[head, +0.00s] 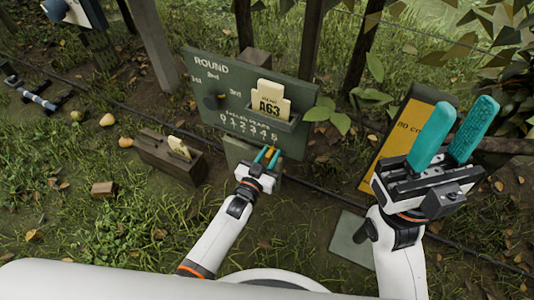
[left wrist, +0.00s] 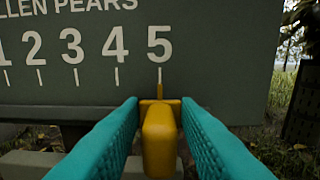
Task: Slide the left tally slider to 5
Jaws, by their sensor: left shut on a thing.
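The green tally board (head: 222,90) stands in the middle of the head view, with a number row 0 to 5 along its lower part. The left tally slider (left wrist: 160,135) is a yellow knob with a thin pointer; in the left wrist view the pointer lines up with the tick under 5. My left gripper (head: 266,156) is at the board's lower edge, its teal fingers shut on the slider from both sides. It also shows in the left wrist view (left wrist: 160,140). My right gripper (head: 453,133) is raised at the right, its teal fingers apart with nothing between them.
A card marked A63 (head: 270,106) sits in a holder on the board. A wooden box (head: 172,158) with a cream tag is left of it. A yellow panel (head: 402,135) stands behind my right gripper. Several pears lie on the grass at the left.

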